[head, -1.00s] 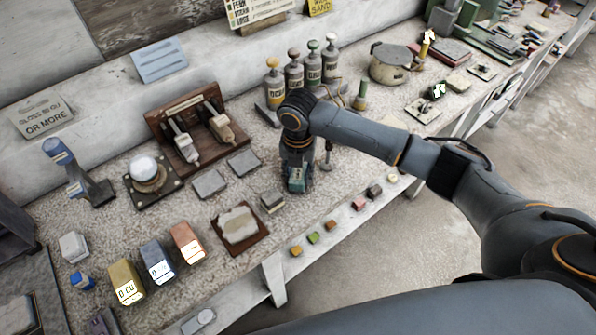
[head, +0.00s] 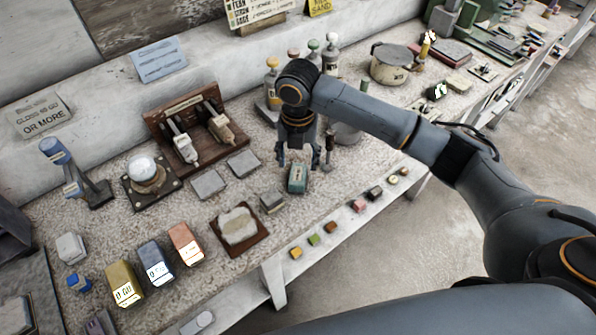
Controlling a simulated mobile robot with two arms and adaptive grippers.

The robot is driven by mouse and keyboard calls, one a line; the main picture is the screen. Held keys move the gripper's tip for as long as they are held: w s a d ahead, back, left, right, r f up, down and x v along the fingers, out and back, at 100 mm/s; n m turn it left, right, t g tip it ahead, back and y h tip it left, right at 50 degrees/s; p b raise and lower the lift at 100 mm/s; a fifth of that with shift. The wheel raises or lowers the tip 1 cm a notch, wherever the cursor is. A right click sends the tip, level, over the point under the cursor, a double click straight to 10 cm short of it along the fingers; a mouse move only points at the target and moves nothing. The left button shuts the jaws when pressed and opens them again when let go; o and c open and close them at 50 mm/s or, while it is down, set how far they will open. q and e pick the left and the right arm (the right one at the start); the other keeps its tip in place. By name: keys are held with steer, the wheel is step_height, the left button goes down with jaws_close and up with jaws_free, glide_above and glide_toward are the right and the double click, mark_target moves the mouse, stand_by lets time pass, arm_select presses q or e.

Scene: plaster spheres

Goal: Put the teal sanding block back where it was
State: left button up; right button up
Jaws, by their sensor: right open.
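The teal sanding block (head: 298,178) lies on the speckled bench top (head: 215,265), right of a small grey block. My right gripper (head: 300,158) is open just above and behind the teal block, with its fingers pointing down and apart from each other. The block's top and front show clear of the fingers. My left gripper is not in view.
A small grey block (head: 271,202) sits left of the teal block. Grey square plates (head: 209,184) and a brown tray (head: 262,240) with a pale slab lie further left. Bottles (head: 272,88) stand behind my arm. Small coloured cubes (head: 314,239) line the front ledge.

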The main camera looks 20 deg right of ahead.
mark_target(298, 174)
step_height(298, 174, up, 6)
steer(key=shift+b, duration=0.35)
stand_by(0.4)
